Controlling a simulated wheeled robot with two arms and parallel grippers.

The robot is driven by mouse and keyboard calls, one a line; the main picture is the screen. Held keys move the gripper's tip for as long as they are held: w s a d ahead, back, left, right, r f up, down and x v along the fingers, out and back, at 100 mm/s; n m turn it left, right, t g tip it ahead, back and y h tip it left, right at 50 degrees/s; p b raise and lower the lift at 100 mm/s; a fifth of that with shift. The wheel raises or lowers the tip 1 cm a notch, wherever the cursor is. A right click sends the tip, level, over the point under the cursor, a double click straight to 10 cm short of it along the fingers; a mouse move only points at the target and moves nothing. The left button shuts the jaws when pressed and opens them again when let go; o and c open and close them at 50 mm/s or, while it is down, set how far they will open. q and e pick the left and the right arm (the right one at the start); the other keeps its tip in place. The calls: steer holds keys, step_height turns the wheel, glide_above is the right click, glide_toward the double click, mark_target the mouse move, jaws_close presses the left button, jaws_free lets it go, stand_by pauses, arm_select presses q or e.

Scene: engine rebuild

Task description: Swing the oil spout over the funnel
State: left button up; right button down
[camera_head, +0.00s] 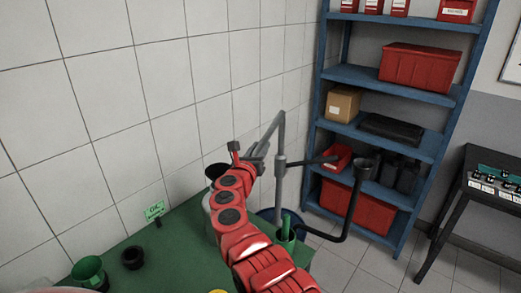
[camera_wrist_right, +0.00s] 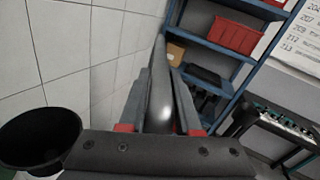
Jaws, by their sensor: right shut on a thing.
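The oil spout is a grey bent pipe (camera_head: 281,128) on an upright grey post, its upper end sloping down to the left. My right gripper (camera_head: 248,156) is shut on the sloping pipe; in the right wrist view the pipe (camera_wrist_right: 160,95) lies between both fingers. A black open cup (camera_head: 215,170), funnel-like, stands left of and below the gripper; it also shows at the left of the right wrist view (camera_wrist_right: 40,138). My left gripper is out of view.
A tiled wall rises close behind. Blue shelves (camera_head: 390,79) with red bins and a dark table (camera_head: 478,170) stand right.

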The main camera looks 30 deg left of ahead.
steer(key=shift+r, duration=0.3)
steer(key=c, duration=1.1)
jaws_free()
steer(key=o, duration=0.4)
steer(key=shift+w+f, duration=0.2)
steer(key=shift+o, duration=0.2)
steer(key=shift+s+f, duration=0.1)
steer(key=shift+s, duration=0.15)
steer(key=shift+s+d+f, duration=0.1)
steer(key=shift+s, duration=0.3)
steer(key=shift+s+d, duration=0.3)
steer(key=shift+s, duration=0.4)
steer(key=b+v, duration=0.4)
steer(key=v, duration=1)
steer(key=shift+s, duration=0.35)
